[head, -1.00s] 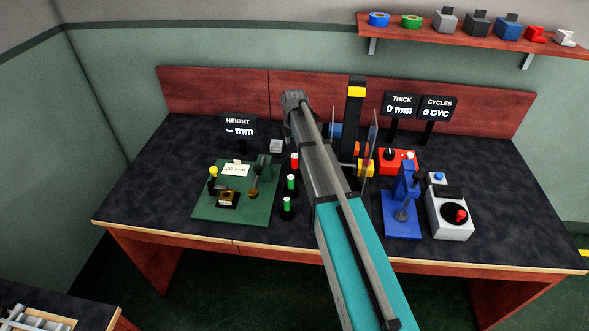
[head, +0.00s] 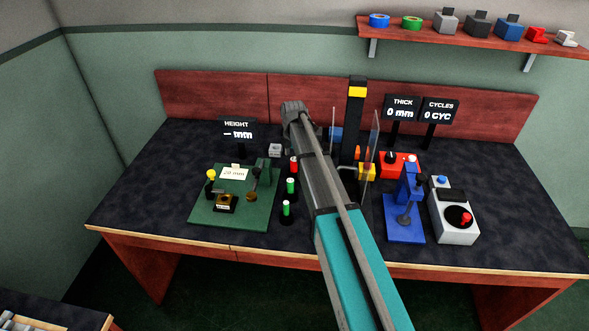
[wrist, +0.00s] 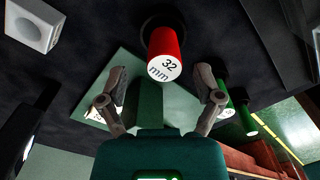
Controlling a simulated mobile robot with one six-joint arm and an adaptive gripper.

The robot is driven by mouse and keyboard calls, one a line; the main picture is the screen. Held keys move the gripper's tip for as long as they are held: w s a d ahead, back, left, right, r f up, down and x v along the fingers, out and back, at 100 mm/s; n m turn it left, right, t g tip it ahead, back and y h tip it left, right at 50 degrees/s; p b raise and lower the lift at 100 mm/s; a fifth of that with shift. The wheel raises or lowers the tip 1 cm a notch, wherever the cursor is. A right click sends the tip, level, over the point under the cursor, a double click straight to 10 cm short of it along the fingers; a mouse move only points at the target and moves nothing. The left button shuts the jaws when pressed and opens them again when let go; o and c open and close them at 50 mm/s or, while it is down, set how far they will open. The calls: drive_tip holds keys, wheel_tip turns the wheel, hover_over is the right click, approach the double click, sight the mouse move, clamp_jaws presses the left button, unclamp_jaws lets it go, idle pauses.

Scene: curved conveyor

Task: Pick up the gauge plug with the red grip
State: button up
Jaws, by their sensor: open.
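The gauge plug with the red grip (head: 294,164) stands upright on the dark bench, just left of my arm in the head view. In the wrist view the red plug (wrist: 166,52) shows its white end marked "32 mm". My gripper (wrist: 160,92) is open and empty in the wrist view. Its two fingers are spread, and the plug appears beyond the gap between them, with no visible contact. In the head view my gripper is hidden behind my arm.
Two green-grip plugs (head: 291,187) (head: 286,208) stand in front of the red one. A green fixture plate (head: 262,212) lies to the left, a small grey block (head: 276,147) behind. A clear panel (head: 372,140), blue press (head: 404,226) and grey box (head: 462,236) are to the right.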

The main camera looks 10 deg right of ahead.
sight(294, 167)
drive_tip(key=shift+f, duration=0.15)
drive_tip(key=f+b, duration=0.5)
drive_tip(key=shift+s+d, duration=0.1)
drive_tip(key=shift+d, duration=0.1)
drive_tip(key=shift+r, duration=0.1)
idle(0.6)
clamp_jaws()
